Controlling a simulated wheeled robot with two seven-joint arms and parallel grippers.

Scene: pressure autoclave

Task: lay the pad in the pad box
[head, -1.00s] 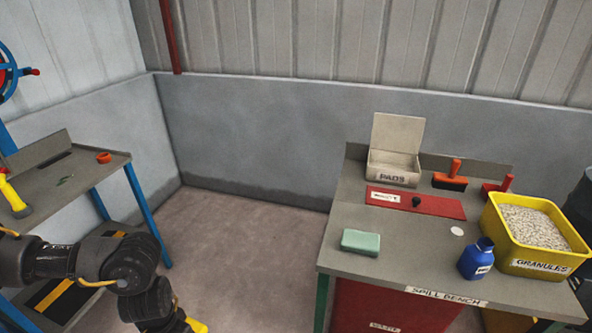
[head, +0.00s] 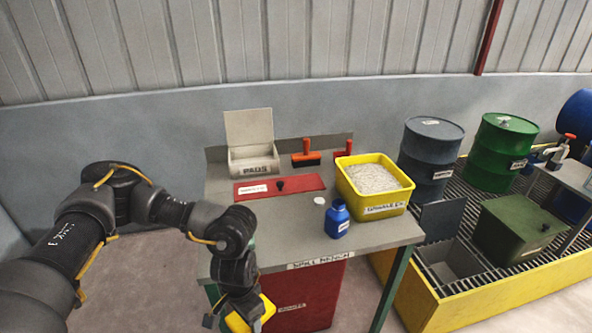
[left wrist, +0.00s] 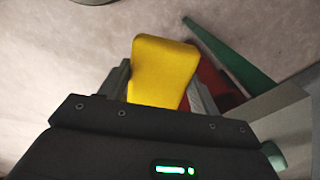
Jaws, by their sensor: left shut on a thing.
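The pad box (head: 253,165) stands with its lid up at the back left of the spill bench. The pale green pad is mostly hidden behind my left arm in the head view, with only a sliver of green (head: 252,240) showing. A green bit at the lower right of the left wrist view may be the pad (left wrist: 274,154). My left gripper (head: 248,316) is in front of the bench, below its top. It is shut on a yellow block-like thing (left wrist: 163,70), which also shows in the head view. My right gripper is not in view.
On the bench (head: 375,238) are a red panel (head: 300,186) with a black knob, orange-handled tools (head: 306,152), a blue bottle (head: 338,220) and a yellow granules tub (head: 385,212). Drums (head: 430,150) stand on a yellow-edged grate at right.

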